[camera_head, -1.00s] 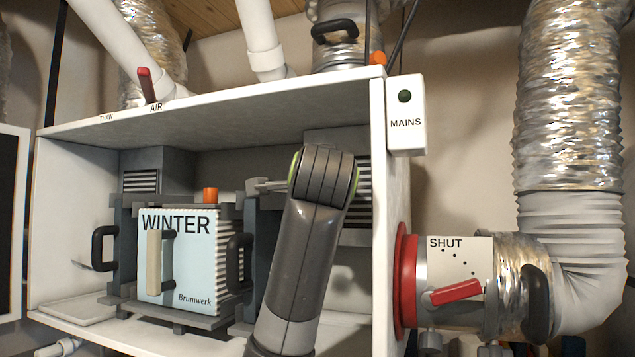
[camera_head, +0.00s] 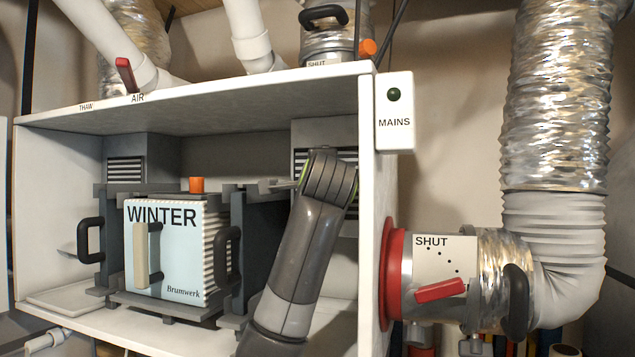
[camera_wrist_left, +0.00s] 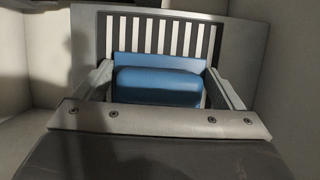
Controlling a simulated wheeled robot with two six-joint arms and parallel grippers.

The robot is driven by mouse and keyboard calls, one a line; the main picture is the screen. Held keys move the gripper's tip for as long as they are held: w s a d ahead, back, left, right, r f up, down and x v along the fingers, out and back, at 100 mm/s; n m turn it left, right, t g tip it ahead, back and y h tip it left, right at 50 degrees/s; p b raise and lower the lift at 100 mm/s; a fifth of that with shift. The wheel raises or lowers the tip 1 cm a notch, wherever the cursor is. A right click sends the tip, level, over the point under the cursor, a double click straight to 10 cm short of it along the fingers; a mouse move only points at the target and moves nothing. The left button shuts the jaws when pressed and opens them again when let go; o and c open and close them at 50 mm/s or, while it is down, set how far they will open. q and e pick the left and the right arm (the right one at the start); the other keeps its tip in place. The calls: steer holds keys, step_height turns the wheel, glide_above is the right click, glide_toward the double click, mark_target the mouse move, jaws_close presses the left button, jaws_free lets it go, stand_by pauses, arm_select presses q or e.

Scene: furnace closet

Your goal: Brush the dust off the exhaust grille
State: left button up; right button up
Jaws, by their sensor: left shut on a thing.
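In the left wrist view a slatted grille (camera_wrist_left: 150,35) fills the top middle, with pale bars and dark gaps. My left gripper (camera_wrist_left: 162,82) is shut on a blue block-like thing (camera_wrist_left: 158,84), apparently the brush, in front of the grille. Its bristles are hidden, and I cannot tell whether it touches the bars. In the head view my left arm reaches to the right-hand grille (camera_head: 300,158) inside the white cabinet and covers much of it. The gripper and brush are hidden there. Dust cannot be made out. My right gripper is not in view.
A boxed unit labelled WINTER (camera_head: 175,255) with black handles stands left of my arm. Another grille (camera_head: 125,170) is at the cabinet's left. The cabinet's right wall (camera_head: 378,175) is close beside my arm. Outside it are a MAINS box (camera_head: 394,135) and a SHUT duct (camera_head: 440,255).

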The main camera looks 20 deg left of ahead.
arm_select(q)
steer(key=shift+w, duration=0.15)
stand_by(0.6)
steer(key=shift+a, duration=0.6)
steer(key=shift+d, duration=1)
steer(key=shift+a, duration=0.1)
steer(key=shift+a+r, duration=0.1)
steer(key=shift+a, duration=0.05)
steer(key=shift+a, duration=0.75)
